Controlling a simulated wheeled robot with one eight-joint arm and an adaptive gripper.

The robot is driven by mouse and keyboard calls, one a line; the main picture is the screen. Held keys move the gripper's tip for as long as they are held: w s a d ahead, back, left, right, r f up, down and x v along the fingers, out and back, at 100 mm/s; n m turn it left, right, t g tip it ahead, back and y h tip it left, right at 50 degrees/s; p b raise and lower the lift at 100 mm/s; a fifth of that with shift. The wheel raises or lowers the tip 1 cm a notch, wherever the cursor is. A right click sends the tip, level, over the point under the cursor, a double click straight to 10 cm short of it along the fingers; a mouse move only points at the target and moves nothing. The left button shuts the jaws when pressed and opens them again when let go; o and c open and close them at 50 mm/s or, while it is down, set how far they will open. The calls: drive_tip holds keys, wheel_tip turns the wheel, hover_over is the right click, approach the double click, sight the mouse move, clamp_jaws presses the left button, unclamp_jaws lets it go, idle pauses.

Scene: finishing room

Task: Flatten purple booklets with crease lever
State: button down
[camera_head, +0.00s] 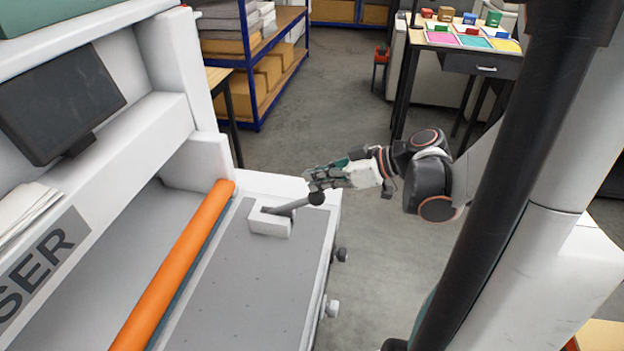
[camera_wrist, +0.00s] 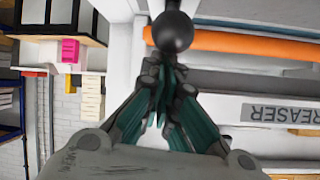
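The crease lever (camera_head: 290,207) is a grey arm with a black ball knob (camera_head: 316,198). It rises at a shallow slant from a white block (camera_head: 270,222) on the machine's grey bed (camera_head: 245,285). My gripper (camera_head: 320,179) is at the knob end, just above the knob. In the wrist view the knob (camera_wrist: 172,32) is just beyond my fingertips (camera_wrist: 167,75), which are drawn together with nothing visible between them. Whether they touch the knob is unclear. No purple booklets show in either view.
An orange roller (camera_head: 175,265) runs along the bed's left side, beside the creaser housing with a dark screen (camera_head: 62,103). Blue-framed shelves (camera_head: 258,70) and a table with coloured sheets (camera_head: 473,42) stand behind.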

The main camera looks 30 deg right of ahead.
drive_tip(key=shift+s+f, duration=0.25)
drive_tip(key=shift+f, duration=0.2)
wheel_tip(320, 180, up, 4)
drive_tip(key=w+p, duration=0.2)
drive_tip(key=p, duration=0.1)
drive_tip(key=s+f+p+v, duration=0.1)
drive_tip(key=v, duration=0.7)
drive_tip(key=shift+s+d, duration=0.2)
drive_tip(key=shift+d, duration=0.15)
idle(0.5)
